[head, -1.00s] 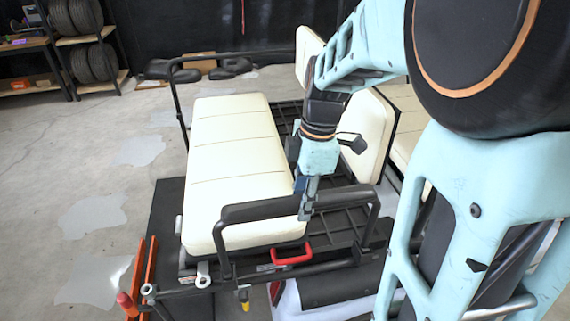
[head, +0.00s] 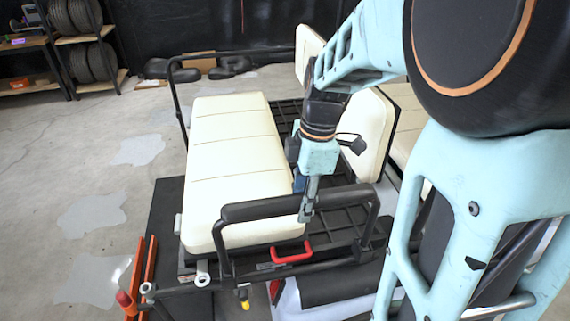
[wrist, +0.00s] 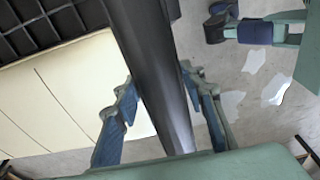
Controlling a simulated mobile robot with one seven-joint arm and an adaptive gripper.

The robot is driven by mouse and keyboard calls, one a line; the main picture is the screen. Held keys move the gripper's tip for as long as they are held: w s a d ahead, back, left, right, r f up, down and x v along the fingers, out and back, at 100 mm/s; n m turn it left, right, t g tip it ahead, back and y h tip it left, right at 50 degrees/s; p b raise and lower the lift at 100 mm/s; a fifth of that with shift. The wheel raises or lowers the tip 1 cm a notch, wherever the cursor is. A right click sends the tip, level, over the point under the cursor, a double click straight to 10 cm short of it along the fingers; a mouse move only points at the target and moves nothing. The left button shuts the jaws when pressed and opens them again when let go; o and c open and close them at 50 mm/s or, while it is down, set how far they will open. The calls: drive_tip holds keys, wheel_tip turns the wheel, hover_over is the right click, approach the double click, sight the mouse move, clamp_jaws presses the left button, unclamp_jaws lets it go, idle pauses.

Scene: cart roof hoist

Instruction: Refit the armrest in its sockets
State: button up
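The armrest (head: 262,208) is a black padded bar on a bent dark tube frame, at the near end of the cream seat. In the wrist view its dark bar (wrist: 160,70) runs between my two fingers. My gripper (head: 307,212) comes down from above onto the middle of the bar. Its fingertips (wrist: 158,78) lie against both sides of the bar and look shut on it. The armrest's left leg (head: 224,255) goes down to the frame rail; the right leg (head: 370,230) goes down toward the deck. Whether either leg sits in its socket I cannot tell.
A red handle (head: 292,254) and a yellow-tipped part (head: 244,297) sit below the armrest. The cream seat (head: 235,150) is to the left, a cream backrest (head: 368,135) to the right. Orange bars (head: 145,270) stand at lower left.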

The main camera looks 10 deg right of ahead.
drive_tip(key=o, duration=0.3)
wheel_tip(320, 180, up, 12)
drive_tip(key=d, duration=0.1)
drive_tip(key=shift+d, duration=0.25)
idle(0.3)
